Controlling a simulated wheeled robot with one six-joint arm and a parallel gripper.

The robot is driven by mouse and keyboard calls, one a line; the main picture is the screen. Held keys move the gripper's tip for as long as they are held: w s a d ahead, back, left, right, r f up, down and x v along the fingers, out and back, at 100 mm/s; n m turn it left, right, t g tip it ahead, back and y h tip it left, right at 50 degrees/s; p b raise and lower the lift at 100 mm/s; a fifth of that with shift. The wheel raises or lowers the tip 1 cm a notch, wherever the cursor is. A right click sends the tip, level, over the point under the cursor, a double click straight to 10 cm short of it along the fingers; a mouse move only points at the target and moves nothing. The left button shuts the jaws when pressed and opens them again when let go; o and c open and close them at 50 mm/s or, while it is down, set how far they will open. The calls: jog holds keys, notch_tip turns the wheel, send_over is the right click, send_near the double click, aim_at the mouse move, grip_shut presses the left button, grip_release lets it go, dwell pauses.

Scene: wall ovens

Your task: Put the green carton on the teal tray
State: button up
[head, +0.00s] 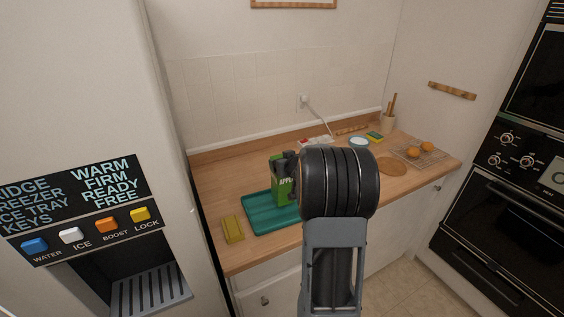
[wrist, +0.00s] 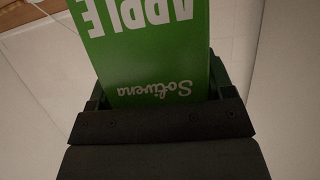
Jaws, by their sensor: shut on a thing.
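The green carton (head: 280,184), marked "APPLE", is upright over the teal tray (head: 260,218) on the wooden counter. In the wrist view the carton (wrist: 150,55) fills the space between the fingers of my gripper (wrist: 160,105). My gripper (head: 292,165) is shut on it, and my arm hides the carton's right side and part of the tray in the head view. I cannot tell whether the carton's base touches the tray.
A yellow block (head: 233,229) lies left of the tray. Black wall ovens (head: 510,200) stand right, a dispenser panel (head: 85,215) left.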

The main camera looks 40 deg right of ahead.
aim_at(283, 180)
jog(key=shift+w+d+f+b, duration=0.1)
jog(key=shift+f+b, duration=0.1)
jog(key=shift+f, duration=0.6)
jog(key=shift+w+d+f+b, duration=0.1)
jog(key=shift+f+b, duration=0.05)
jog(key=shift+f, duration=0.6)
jog(key=shift+s+f, duration=0.1)
jog(key=o, duration=1.4)
jog(key=shift+f, duration=0.25)
jog(key=o, duration=0.5)
jog(key=shift+c, duration=0.2)
jog(key=shift+r, duration=0.15)
